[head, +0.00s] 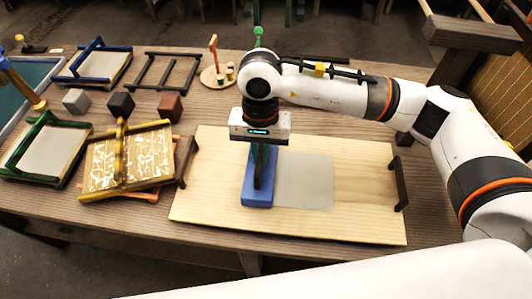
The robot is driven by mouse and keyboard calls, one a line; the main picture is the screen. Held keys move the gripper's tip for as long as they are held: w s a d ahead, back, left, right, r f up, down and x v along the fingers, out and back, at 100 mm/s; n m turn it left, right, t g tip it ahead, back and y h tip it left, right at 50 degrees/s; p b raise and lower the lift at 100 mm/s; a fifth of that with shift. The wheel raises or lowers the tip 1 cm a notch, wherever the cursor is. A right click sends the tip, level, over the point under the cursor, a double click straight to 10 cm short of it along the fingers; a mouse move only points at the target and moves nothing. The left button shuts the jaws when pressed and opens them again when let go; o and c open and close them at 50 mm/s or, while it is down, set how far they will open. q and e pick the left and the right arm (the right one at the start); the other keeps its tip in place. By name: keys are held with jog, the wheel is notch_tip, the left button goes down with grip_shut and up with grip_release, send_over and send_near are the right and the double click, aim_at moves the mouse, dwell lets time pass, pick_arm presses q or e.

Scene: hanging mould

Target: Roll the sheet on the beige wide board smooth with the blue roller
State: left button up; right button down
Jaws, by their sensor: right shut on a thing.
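The beige wide board (350,225) lies on the table in front of me, with a dark handle at each end. A flat grey sheet (305,181) lies near its middle. The blue roller (257,193) stands upright on the board at the sheet's left edge, covering part of that edge. My right gripper (262,165) points down and is shut on the roller's upright dark handle. Whether the roller presses on the sheet or only on the wood beside it, I cannot tell. My left gripper is not in view.
Left of the board is a patterned tray with a yellow frame (130,160), close to the board's left handle. Behind it are grey, black and brown cubes (121,104). Blue (95,65) and green (45,150) framed trays stand further left. The board's right part is clear.

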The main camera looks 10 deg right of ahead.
jog(key=shift+w+a+b, duration=0.2)
jog(key=shift+a+b, duration=0.1)
jog(key=shift+a, duration=0.45)
jog(key=shift+r, duration=0.35)
notch_tip(320, 180, up, 6)
jog(key=p, duration=0.2)
jog(key=shift+r, duration=0.2)
jog(key=shift+d, duration=0.1)
dwell(0.4)
